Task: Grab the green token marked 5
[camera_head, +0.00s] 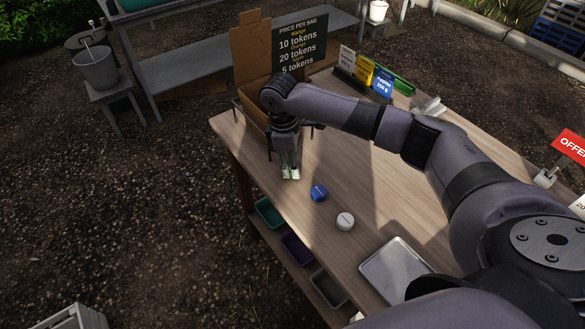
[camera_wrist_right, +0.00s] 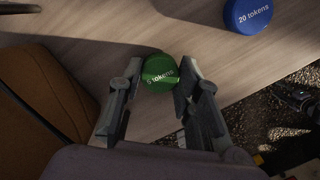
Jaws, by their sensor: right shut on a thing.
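The green token (camera_wrist_right: 160,72) reads "5 tokens" in the right wrist view. It sits between the two fingers of my right gripper (camera_wrist_right: 158,88), which are shut on it. In the head view my right gripper (camera_head: 289,173) points down at the left edge of the wooden table, beside the brown box; the green token cannot be made out there. My left gripper is not in view.
A blue token (camera_head: 319,193), marked "20 tokens" in the wrist view (camera_wrist_right: 247,14), and a white token (camera_head: 345,221) lie nearby on the table (camera_head: 332,160). A metal tray (camera_head: 393,268) lies nearer me. A price board (camera_head: 299,43) stands behind the gripper.

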